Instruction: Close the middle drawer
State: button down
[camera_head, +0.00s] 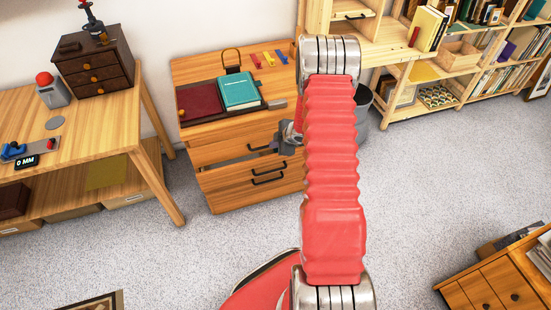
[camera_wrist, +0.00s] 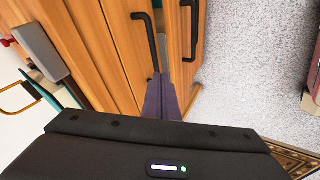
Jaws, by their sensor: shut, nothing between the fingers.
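The wooden drawer unit (camera_head: 220,151) stands against the wall, behind and left of my red arm. Its middle drawer (camera_head: 225,176) appears partly pulled out, with a dark gap above its front. In the wrist view the unit looks turned sideways, and black handles (camera_wrist: 147,42) and (camera_wrist: 190,28) show on neighbouring fronts. A narrow opening (camera_wrist: 165,45) lies between those fronts. My gripper (camera_wrist: 160,82) is shut and empty, its tips close to the drawer fronts near that opening. It also shows partly in the head view (camera_head: 284,142), much hidden by my arm. Contact is unclear.
A teal book (camera_head: 239,91) and a dark red book (camera_head: 199,101) lie on the unit's top. A wooden table (camera_head: 95,125) stands left and a bookshelf (camera_head: 400,75) right. A grey bin (camera_head: 362,105) is beside the unit. Carpet in front is clear.

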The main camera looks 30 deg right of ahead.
notch_tip(320, 180, up, 17)
jog(key=w+m+h, duration=0.2)
jog(key=m+h, duration=0.1)
jog(key=s+a+r+m+h, duration=0.1)
jog(key=s+a+r+m, duration=0.15)
jog(key=r, duration=0.45)
jog(key=s+a+r+m+h, duration=0.1)
jog(key=s+a+r, duration=0.25)
jog(key=r, duration=0.35)
jog(key=s+a+r+m, duration=0.4)
jog(key=s+a+r, duration=0.5)
jog(key=s, duration=0.1)
jog(key=s+a+r+m+g+y, duration=0.1)
jog(key=s+a+y, duration=0.3)
jog(key=s+a, duration=0.9)
jog(key=s+m, duration=0.1)
jog(key=s, duration=0.3)
jog(key=shift+a+r+g, duration=0.15)
jog(key=shift+a+g, duration=0.05)
jog(key=shift+g, duration=0.1)
